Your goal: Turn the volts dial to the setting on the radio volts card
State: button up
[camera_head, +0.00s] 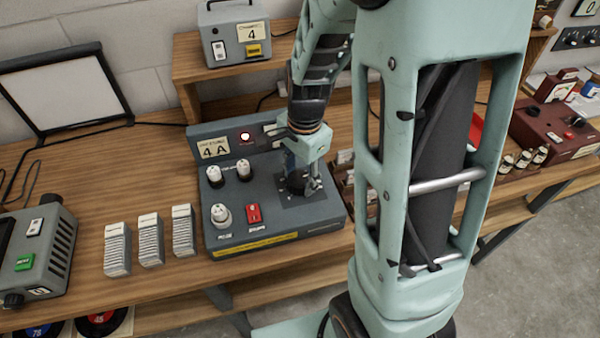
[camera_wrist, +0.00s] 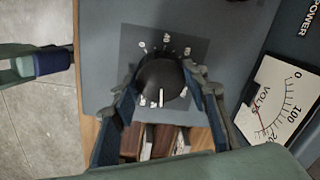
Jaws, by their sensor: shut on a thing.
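The volts dial (camera_wrist: 158,74) is a round black knob with a white pointer line, on a dark square plate with small white marks around it. In the wrist view its pointer line is toward the bottom of the picture. My gripper (camera_wrist: 161,84) is shut on the dial, one finger on each side. In the head view my gripper (camera_head: 302,182) reaches down onto the right part of the grey power unit (camera_head: 270,225), hiding most of the dial. I cannot tell which card is the radio volts card.
A volts meter (camera_wrist: 280,105) shows in the wrist view. Several grey-white stacks (camera_head: 150,240) stand left. A box with a card reading 4 (camera_head: 252,33) sits behind.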

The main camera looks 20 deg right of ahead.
aim_at(302, 181)
jog(key=shift+m, duration=0.8)
jog(key=shift+p, duration=0.3)
jog(key=o, duration=1.2)
jog(key=shift+c, duration=0.2)
notch_tip(302, 181, up, 12)
jog(key=shift+s, duration=0.4)
jog(key=shift+d, duration=0.1)
